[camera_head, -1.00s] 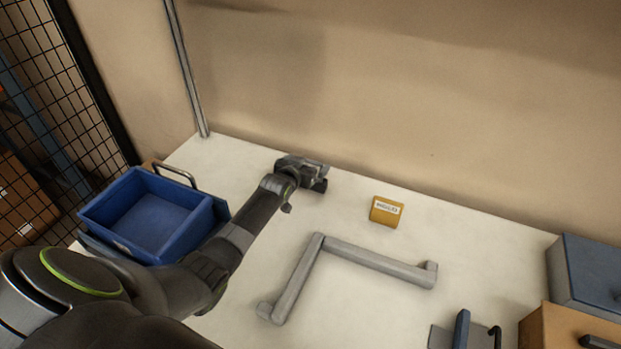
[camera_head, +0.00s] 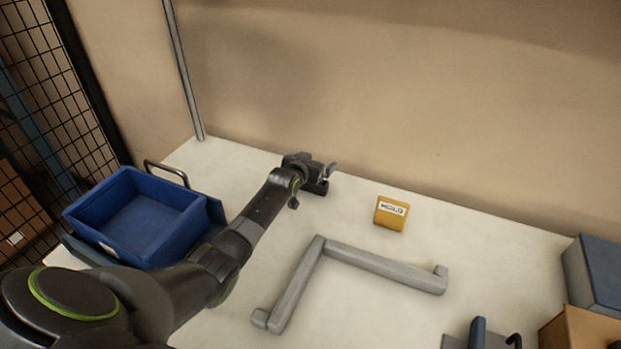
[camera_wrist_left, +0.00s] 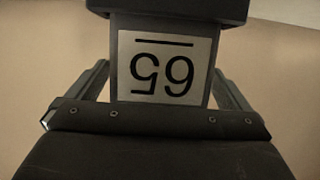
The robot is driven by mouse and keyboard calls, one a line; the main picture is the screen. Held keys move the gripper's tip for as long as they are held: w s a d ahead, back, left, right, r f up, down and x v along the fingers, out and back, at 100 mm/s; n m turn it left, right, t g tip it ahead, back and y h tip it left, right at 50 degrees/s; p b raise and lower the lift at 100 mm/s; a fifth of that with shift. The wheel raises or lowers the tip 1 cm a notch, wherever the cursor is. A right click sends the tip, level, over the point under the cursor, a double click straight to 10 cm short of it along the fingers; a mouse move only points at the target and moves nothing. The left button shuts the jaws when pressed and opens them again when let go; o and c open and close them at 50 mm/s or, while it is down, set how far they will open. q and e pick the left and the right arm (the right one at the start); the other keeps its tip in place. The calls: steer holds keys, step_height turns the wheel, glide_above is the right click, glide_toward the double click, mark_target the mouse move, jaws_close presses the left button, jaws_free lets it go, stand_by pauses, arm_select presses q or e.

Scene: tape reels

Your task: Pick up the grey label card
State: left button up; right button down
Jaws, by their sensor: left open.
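A grey card with a white label (camera_wrist_left: 165,68) fills the middle of the left wrist view. Its number, which looks like 65, is upside down there, under a black bar. My left gripper (camera_head: 324,177) is open near the back of the white table, left of the yellow block. In the left wrist view its two fingers stand at either side of the card, which appears between them; I cannot tell whether they touch it. In the head view I cannot make out the card. My right gripper is not in view.
A yellow block (camera_head: 391,213) with a white label stands right of my gripper. A grey angled bar (camera_head: 385,266) lies in front. A blue bin (camera_head: 190,230) is at left. Blue and orange boxes (camera_head: 598,262) are at right. The back wall is close behind my gripper.

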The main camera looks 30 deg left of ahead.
arm_select(q)
steer(key=shift+c, duration=0.4)
steer(key=c, duration=0.9)
